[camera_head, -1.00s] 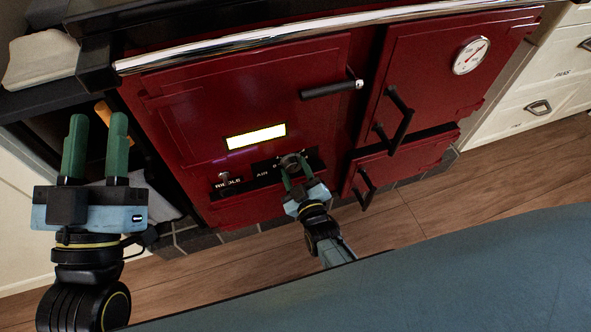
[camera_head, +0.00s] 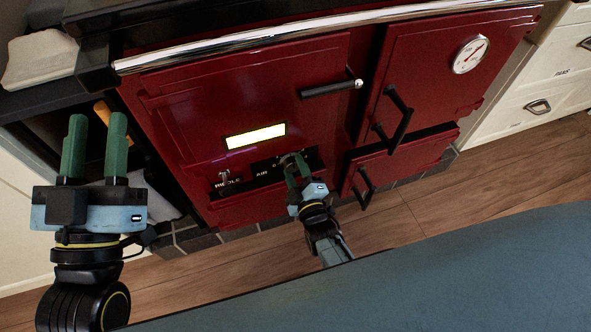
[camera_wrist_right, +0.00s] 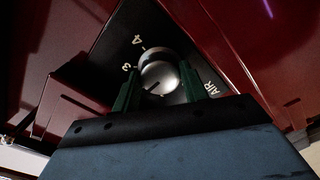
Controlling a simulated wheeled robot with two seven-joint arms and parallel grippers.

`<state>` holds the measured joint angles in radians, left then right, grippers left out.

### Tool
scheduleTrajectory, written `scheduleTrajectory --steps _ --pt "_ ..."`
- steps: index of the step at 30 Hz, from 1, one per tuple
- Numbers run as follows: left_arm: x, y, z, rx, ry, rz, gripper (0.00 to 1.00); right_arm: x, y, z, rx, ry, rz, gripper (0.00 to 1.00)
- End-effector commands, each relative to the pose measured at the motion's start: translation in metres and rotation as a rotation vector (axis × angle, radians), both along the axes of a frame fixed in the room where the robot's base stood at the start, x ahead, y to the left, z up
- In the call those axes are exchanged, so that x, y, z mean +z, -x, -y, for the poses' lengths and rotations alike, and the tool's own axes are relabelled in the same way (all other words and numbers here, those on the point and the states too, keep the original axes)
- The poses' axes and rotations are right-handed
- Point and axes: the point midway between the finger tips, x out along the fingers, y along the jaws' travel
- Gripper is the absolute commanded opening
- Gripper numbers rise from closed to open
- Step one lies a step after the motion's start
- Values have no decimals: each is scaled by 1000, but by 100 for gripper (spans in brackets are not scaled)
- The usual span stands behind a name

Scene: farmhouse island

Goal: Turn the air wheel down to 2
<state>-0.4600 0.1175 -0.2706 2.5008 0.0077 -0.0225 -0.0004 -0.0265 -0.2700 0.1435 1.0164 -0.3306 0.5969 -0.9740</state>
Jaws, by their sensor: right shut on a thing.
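The air wheel is a round silver knob (camera_wrist_right: 157,73) on a dark plate marked AIR, on the front of the red stove. The figures 3 and 4 show on the plate at its upper left in the right wrist view. A dark line on the knob's face points to the lower left, below the 3. No 2 is visible there. My right gripper (camera_wrist_right: 158,88) is shut on the wheel, one green finger on each side; it also shows in the head view (camera_head: 296,164). My left gripper (camera_head: 95,146) is open and empty, left of the stove front.
A riddle knob (camera_head: 225,176) sits left of the air wheel. A lit window (camera_head: 256,136) is above. Black door handles (camera_head: 397,117) stick out to the right. A chrome rail (camera_head: 330,31) runs along the top. The wooden floor (camera_head: 470,185) in front is clear.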

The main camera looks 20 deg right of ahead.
Motion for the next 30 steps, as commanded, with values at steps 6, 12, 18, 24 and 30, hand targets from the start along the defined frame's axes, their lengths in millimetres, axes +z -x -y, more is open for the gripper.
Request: scheduleTrajectory --steps 6,12,18,24,30 --pt "0 0 0 0 0 -1 36 -1 1 0 0 -1 -1 21" --pt "-1 0 0 0 -1 -3 36 -1 1 0 0 -1 -1 62" --pt "-1 0 0 -1 -1 -5 36 0 0 0 0 -1 -1 65" --pt "-2 -1 1 -1 -6 -20 36 0 3 0 0 -1 -1 65" --pt "-28 -10 -2 11 -59 -178 36 1 21 1 0 -1 -4 65"
